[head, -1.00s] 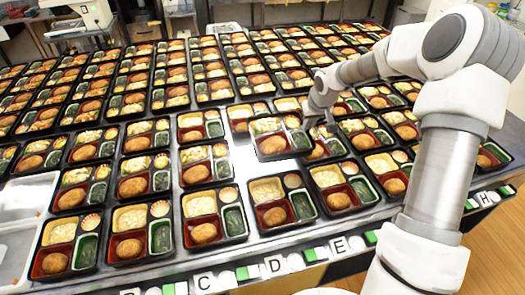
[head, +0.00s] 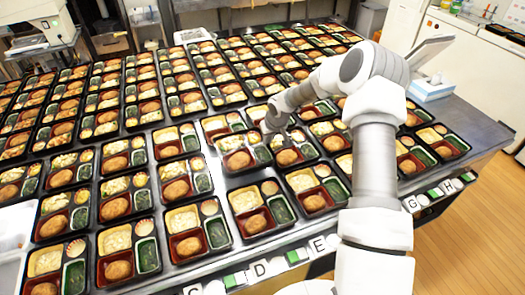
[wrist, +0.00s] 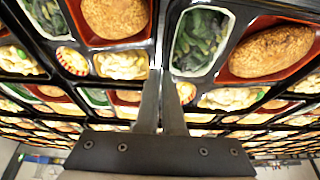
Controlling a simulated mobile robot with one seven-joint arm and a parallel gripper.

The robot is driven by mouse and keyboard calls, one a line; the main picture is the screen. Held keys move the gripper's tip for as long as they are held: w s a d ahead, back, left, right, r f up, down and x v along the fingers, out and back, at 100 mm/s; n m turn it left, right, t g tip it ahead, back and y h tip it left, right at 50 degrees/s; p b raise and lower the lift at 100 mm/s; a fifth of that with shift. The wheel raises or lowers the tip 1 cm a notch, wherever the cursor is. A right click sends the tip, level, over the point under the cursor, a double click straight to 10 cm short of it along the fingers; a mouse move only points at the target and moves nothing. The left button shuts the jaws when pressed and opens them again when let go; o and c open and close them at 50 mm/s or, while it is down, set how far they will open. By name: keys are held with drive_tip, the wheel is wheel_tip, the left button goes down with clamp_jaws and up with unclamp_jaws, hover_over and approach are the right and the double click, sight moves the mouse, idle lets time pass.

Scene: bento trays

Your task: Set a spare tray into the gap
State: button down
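A spare bento tray (head: 240,163), with a croquette in a red section and greens at its right, is held above the tray rows in the head view. My gripper (head: 274,137) is at its right side, fingers close together on its rim. In the wrist view my gripper (wrist: 164,85) points at the greens-side edge of the held tray (wrist: 222,77), which looks larger than the trays behind. The gap is a bright bare strip of table (head: 213,170), just left of the held tray and partly hidden by it.
Rows of filled trays cover the table (head: 478,128) around the gap, with little free room between them. White bins (head: 14,228) stand at the left edge. A blue tissue box (head: 432,90) is at the far right. Letter labels line the front edge.

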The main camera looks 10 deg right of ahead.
sight(265, 149)
drive_tip(key=shift+s+a+f, duration=0.2)
drive_tip(key=shift+a+f, duration=0.25)
drive_tip(key=shift+a, duration=0.35)
drive_tip(key=shift+f, duration=0.2)
drive_tip(key=shift+f+p, duration=0.4)
drive_tip(key=shift+f, duration=1.4)
drive_tip(key=shift+f, duration=0.15)
drive_tip(key=shift+f, duration=0.1)
drive_tip(key=c, duration=1.3)
unclamp_jaws()
